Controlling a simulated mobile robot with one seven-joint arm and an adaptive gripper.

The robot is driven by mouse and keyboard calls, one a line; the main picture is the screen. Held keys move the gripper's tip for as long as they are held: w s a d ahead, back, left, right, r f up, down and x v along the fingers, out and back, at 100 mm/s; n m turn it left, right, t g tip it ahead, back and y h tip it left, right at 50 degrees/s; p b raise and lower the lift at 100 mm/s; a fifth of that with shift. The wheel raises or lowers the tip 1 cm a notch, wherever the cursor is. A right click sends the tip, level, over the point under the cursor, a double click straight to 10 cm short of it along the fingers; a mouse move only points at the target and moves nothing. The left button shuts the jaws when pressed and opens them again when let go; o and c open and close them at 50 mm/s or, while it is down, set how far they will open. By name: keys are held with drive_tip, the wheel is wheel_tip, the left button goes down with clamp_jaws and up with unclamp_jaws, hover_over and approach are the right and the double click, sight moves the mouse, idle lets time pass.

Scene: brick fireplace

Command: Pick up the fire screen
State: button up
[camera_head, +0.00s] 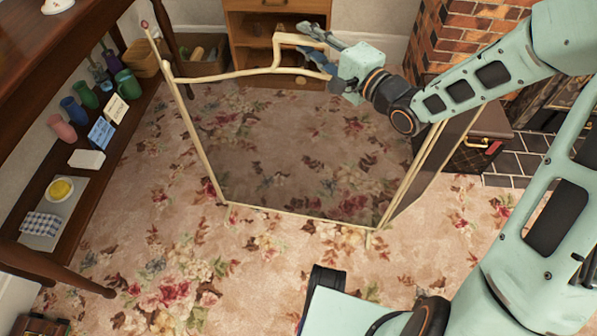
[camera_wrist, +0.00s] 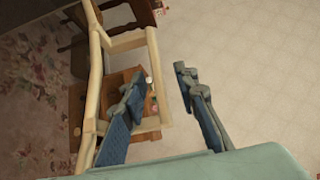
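The fire screen (camera_head: 310,150) stands upright on the floral carpet in the head view, with a dark see-through mesh, a cream frame and folded side panels. Its raised handle (camera_head: 279,52) is at the middle of the top edge. My gripper (camera_head: 303,42) is at this handle, coming from the right, with its fingers spread. In the wrist view the handle (camera_wrist: 158,88) forms a square loop, and its outer bar appears between the two open fingers of my gripper (camera_wrist: 158,72). I cannot tell whether either finger touches it. My arm hides part of the right panel.
A dark wooden shelf (camera_head: 80,190) with cups and small items stands at the left. A wooden cabinet (camera_head: 250,40) is behind the screen. The brick fireplace (camera_head: 450,45) and a dark box (camera_head: 478,140) are at the right. Carpet in front is mostly clear.

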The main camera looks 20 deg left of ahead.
clamp_jaws()
idle(0.3)
drive_tip(key=shift+r, duration=0.2)
drive_tip(key=shift+r, duration=0.1)
